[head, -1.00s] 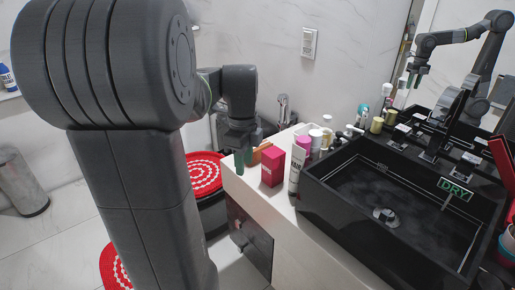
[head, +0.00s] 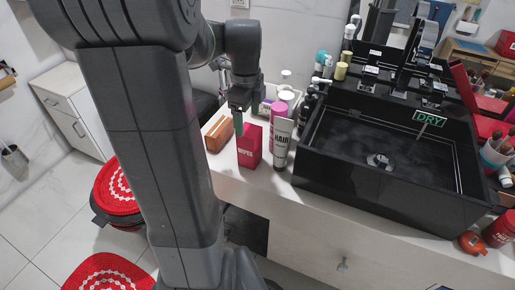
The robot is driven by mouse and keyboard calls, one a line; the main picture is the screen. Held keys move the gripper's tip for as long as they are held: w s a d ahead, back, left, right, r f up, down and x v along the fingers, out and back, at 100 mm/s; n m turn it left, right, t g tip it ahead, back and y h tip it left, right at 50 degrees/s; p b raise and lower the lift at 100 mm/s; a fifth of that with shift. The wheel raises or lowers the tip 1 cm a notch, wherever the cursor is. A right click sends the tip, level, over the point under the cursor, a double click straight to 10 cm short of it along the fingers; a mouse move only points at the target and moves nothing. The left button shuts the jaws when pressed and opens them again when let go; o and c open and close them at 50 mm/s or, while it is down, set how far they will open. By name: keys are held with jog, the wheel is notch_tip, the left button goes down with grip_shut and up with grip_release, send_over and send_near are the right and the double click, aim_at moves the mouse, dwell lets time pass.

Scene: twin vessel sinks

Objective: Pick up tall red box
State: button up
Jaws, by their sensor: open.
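The tall red box (head: 249,148) stands upright on the white counter, left of the black sink, with white lettering on its front. My gripper (head: 247,124) is open and points down over the top of the red box in the head view. The other finger is hard to make out. I cannot tell whether the fingers touch the box or how deep they reach around it.
A white HAIR tube (head: 282,143) stands close to the right of the box. A brown box (head: 217,134) sits to its left. Pink (head: 278,111) and white containers stand behind. The black sink (head: 385,165) with a DRY sign fills the right. Red-topped stools stand below left.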

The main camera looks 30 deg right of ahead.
aim_at(250, 129)
jog(key=f, duration=0.4)
jog(key=shift+s+d+f, duration=0.15)
jog(key=shift+d, duration=0.1)
notch_tip(250, 129, down, 6)
jog(key=shift+s+a+r+b, duration=0.1)
jog(key=shift+a+r+b, duration=0.1)
jog(key=shift+b, duration=0.45)
jog(key=c, duration=1.1)
jog(key=shift+r, duration=0.1)
